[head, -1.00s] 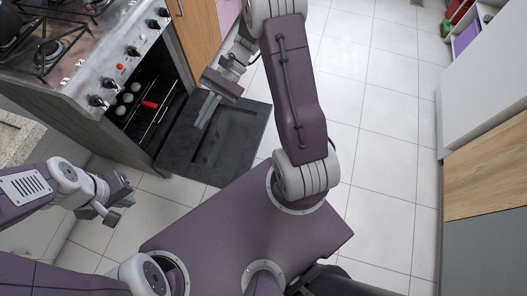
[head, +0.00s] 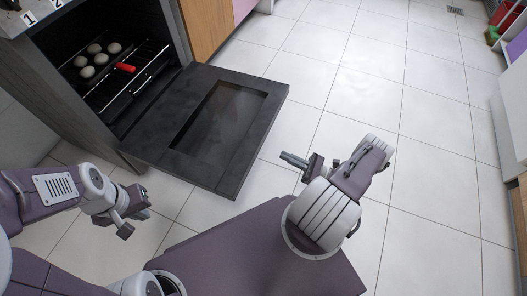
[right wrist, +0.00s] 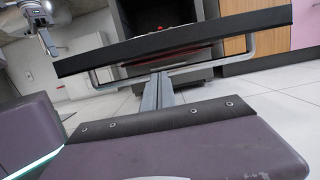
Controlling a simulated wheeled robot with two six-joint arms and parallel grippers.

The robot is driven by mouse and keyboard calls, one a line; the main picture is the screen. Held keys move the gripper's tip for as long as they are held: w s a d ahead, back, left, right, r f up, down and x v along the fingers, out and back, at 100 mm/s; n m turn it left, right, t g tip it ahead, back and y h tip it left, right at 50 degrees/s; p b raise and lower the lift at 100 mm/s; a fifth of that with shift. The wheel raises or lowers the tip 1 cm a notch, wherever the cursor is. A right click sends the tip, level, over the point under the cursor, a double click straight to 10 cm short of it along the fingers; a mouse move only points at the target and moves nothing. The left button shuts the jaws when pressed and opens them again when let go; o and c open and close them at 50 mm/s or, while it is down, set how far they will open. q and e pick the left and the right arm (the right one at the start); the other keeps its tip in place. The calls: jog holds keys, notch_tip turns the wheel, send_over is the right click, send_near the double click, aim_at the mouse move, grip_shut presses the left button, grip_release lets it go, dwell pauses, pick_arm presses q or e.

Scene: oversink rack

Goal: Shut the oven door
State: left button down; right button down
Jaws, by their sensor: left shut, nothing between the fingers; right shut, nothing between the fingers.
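The oven door (head: 183,160) is open, folded down and lying roughly flat in front of the oven in the head view. In the right wrist view its dark front edge (right wrist: 220,30) runs across the top, with a grey handle (right wrist: 262,62) on the side below it. My right gripper (head: 287,158) is shut and empty, just off the door's outer edge at the right. Its fingers also show in the right wrist view (right wrist: 158,90), pointing toward the door's edge; whether they touch it I cannot tell. My left gripper (head: 139,204) is shut and empty, left of the door.
Inside the oven (head: 103,62) a rack holds several pale round items (head: 95,47) and a red item (head: 125,67). Wooden cabinet fronts (head: 205,25) stand beside the oven. Tiled floor (head: 400,90) to the right is clear, up to white units at the far right.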

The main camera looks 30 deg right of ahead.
jog(key=b+x, duration=0.3)
jog(key=x, duration=0.7)
jog(key=shift+r, duration=0.15)
